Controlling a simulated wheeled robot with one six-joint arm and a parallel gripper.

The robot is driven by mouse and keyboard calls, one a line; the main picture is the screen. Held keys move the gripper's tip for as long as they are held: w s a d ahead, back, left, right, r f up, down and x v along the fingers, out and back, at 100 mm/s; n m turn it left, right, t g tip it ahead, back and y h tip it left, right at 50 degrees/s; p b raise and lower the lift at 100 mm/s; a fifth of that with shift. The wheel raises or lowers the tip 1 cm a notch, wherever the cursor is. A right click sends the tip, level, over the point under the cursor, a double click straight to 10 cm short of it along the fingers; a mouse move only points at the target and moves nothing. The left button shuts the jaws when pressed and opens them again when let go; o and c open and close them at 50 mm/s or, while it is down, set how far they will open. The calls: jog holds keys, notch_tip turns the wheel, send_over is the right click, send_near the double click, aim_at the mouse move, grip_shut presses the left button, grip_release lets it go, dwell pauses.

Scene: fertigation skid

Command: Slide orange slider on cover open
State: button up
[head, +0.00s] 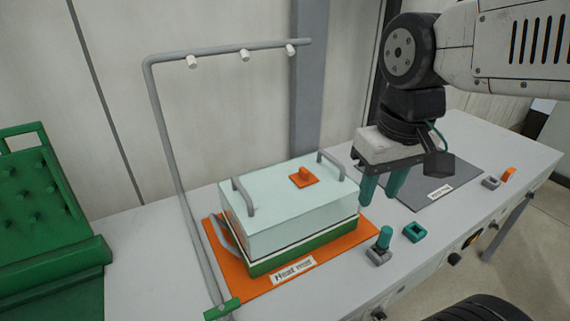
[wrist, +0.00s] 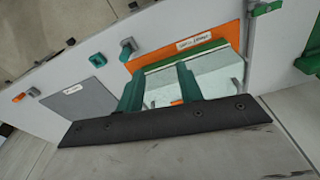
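The orange slider (head: 303,177) sits on top of the pale translucent cover (head: 262,200), with a small raised tab on a flat orange plate. The cover rests on a green tray (head: 300,250) on the orange heat mat (head: 238,281). My gripper (head: 380,190) hangs to the right of the cover, its two teal fingers pointing down, apart and empty. In the wrist view the fingers (wrist: 158,86) show apart in front of the cover (wrist: 215,75). A bit of orange, likely the slider, shows low beside the fingers, mostly hidden.
Two grey handles (head: 243,197) (head: 331,164) stand on the cover. A grey pipe frame (head: 170,150) rises at its left and reaches over behind it. A grey mat (head: 440,180) lies to the right. Small teal fittings (head: 415,232) sit at the front edge. A green crate (head: 50,220) stands far left.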

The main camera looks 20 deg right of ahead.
jog(key=w+a+n, duration=0.1)
jog(key=w, duration=1.2)
jog(key=g, duration=0.1)
send_over(305, 169)
notch_tip(305, 169, down, 3)
jog(key=shift+s+f+n, duration=0.1)
jog(key=shift+s+n, duration=0.05)
jog(key=shift+n, duration=0.25)
jog(key=shift+w+a+f, duration=0.1)
jog(key=shift+w+f, duration=0.1)
jog(key=shift+f, duration=0.05)
notch_tip(305, 169, down, 7)
jog(key=shift+f, duration=0.15)
grip_shut()
